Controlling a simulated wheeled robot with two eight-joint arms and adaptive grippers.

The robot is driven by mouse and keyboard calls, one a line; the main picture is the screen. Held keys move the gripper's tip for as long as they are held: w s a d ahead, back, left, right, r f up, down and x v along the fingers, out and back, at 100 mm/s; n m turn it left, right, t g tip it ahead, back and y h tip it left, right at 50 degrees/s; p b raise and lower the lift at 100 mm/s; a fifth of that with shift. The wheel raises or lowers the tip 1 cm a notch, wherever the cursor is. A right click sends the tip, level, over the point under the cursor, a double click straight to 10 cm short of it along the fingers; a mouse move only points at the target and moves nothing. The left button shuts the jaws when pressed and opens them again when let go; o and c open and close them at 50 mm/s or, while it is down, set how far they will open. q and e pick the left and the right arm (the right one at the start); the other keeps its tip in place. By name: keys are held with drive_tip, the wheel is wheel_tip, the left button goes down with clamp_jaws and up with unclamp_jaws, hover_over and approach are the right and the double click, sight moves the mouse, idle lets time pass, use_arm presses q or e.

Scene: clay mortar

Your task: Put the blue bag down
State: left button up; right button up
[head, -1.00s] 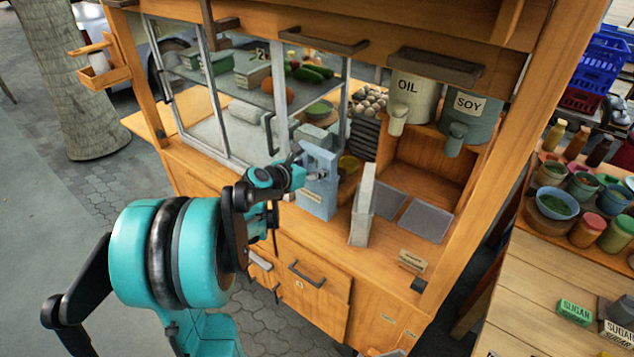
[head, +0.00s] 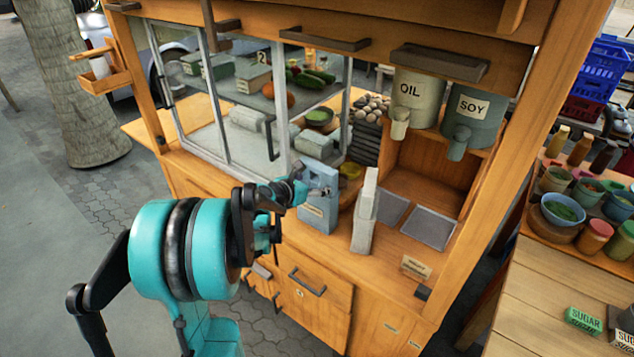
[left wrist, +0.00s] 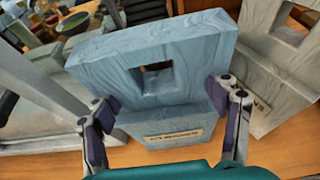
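The blue bag (head: 318,205) stands upright on the wooden cart's counter (head: 392,262), left of a paler, whitish bag (head: 365,212). It has a rectangular hole in its upper part and a small label low on its front. The left wrist view shows the blue bag (left wrist: 165,75) close up. My left gripper (head: 303,188) is at the bag's near side. In the left wrist view the fingers of my left gripper (left wrist: 166,108) are spread wide apart, one near each side of the bag, with neither clearly pressing on it. My right gripper is not in view.
Glass panes (head: 240,110) stand behind and left of the bag. Grey square mats (head: 428,227) lie right of the pale bag. The OIL (head: 412,97) and SOY (head: 472,112) dispensers stand above. A side table with jars and bowls is at right.

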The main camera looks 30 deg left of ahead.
use_arm(q)
drive_tip(key=shift+r, duration=0.25)
drive_tip(key=d+p+v, duration=0.1)
drive_tip(key=p+v, duration=0.3)
drive_tip(key=v, duration=0.8)
drive_tip(key=s+d+f+m+g+h, duration=0.1)
drive_tip(key=s+d+m+g, duration=0.1)
drive_tip(key=d+m, duration=0.6)
drive_tip(key=s+d+f+m+g, duration=0.1)
drive_tip(key=s+d+m+g, duration=0.15)
drive_tip(key=d+m, duration=0.55)
drive_tip(key=s+d+m+g+y, duration=0.1)
drive_tip(key=s+d+m, duration=0.2)
drive_tip(key=m, duration=0.6)
drive_tip(key=s+d+f+m+y, duration=0.1)
drive_tip(key=s+d+m, duration=0.3)
drive_tip(key=s+m, duration=0.4)
drive_tip(key=shift+m+g, duration=0.35)
drive_tip(key=shift+m, duration=0.75)
drive_tip(key=shift+s+f, duration=0.1)
drive_tip(key=shift+f, duration=0.05)
